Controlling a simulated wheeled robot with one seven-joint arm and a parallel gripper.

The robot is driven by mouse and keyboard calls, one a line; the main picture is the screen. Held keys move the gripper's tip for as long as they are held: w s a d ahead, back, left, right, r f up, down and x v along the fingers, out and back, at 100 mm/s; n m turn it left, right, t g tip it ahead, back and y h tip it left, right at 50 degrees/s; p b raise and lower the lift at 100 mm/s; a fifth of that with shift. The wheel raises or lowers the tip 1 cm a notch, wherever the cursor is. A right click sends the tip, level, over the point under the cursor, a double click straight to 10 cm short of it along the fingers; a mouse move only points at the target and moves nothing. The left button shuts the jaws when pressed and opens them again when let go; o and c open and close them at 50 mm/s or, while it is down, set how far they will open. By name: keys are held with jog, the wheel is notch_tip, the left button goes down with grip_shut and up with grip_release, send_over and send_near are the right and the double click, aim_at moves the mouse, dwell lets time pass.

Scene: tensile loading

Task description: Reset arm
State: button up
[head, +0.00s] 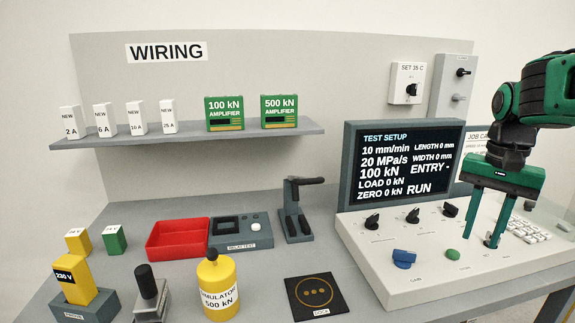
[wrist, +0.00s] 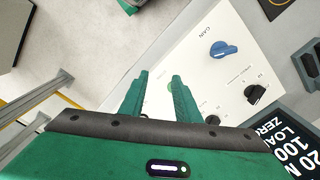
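My green gripper (head: 482,220) hangs over the right part of the white control panel (head: 405,278), its fingers pointing down. The two fingers are apart with nothing visible between them; they also show apart in the wrist view (wrist: 158,85). The panel carries a blue knob (head: 404,258), a green button (head: 452,254) and several black knobs along its upper part. Whether a fingertip touches the panel cannot be told.
A screen (head: 404,165) reading TEST SETUP stands behind the panel. A keypad (head: 527,230) lies right of the gripper. A red tray (head: 178,239), a yellow simulator (head: 217,285) and a dark dock mat (head: 315,297) occupy the bench to the left. A shelf (head: 190,138) holds amplifiers and fuses.

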jog(key=s+f+n, duration=0.1)
jog(key=s+f, duration=0.4)
jog(key=s, duration=0.5)
jog(key=s+d+f+n, duration=0.1)
jog(key=s+f, duration=0.5)
jog(key=s, duration=0.4)
jog(key=shift+w+f, duration=0.3)
jog(key=shift+w, duration=0.25)
